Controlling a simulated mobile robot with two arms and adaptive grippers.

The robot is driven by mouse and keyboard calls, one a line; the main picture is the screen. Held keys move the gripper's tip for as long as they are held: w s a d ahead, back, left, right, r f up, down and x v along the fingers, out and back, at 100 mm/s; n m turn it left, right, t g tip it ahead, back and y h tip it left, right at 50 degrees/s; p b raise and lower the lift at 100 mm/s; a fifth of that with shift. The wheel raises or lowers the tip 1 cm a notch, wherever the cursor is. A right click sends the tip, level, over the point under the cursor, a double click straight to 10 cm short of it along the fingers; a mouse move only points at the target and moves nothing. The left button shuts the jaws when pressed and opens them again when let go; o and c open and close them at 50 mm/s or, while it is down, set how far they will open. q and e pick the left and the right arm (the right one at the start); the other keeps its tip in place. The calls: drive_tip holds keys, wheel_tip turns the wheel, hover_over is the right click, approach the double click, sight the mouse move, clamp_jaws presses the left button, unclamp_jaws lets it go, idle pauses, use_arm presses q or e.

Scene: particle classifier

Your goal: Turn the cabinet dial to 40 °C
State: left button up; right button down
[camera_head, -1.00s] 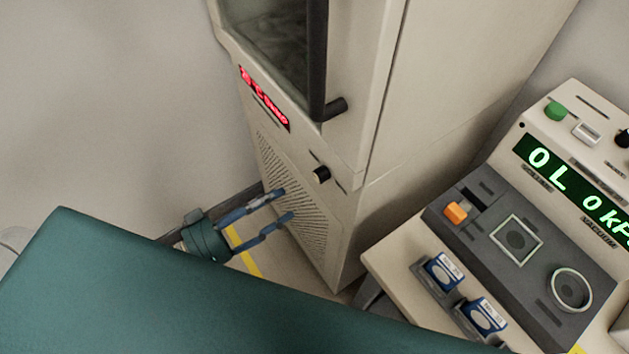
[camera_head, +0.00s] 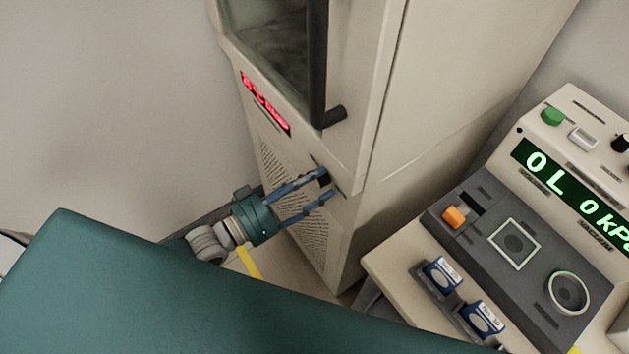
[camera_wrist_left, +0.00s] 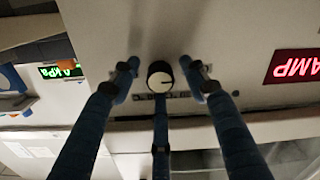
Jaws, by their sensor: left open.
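The cabinet (camera_head: 400,130) is a tall beige unit. Its small black dial (camera_head: 324,178) sits on the front below the door handle, partly hidden by a finger in the head view. In the left wrist view the dial (camera_wrist_left: 160,77) shows a pale face with a dark mark, between the open fingertips and apart from them. My left gripper (camera_head: 327,187) is open, its two blue fingers on either side of the dial. The red display (camera_head: 265,103) is lit; its digits are too blurred to read. My right gripper is not in view.
The dark door handle (camera_head: 334,117) juts out above the dial. A bench instrument with a green display (camera_head: 575,190) and an orange switch (camera_head: 454,216) stands at the right. My teal body part fills the lower left. A vent grille lies below the dial.

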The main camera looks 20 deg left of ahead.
use_arm(q)
clamp_jaws()
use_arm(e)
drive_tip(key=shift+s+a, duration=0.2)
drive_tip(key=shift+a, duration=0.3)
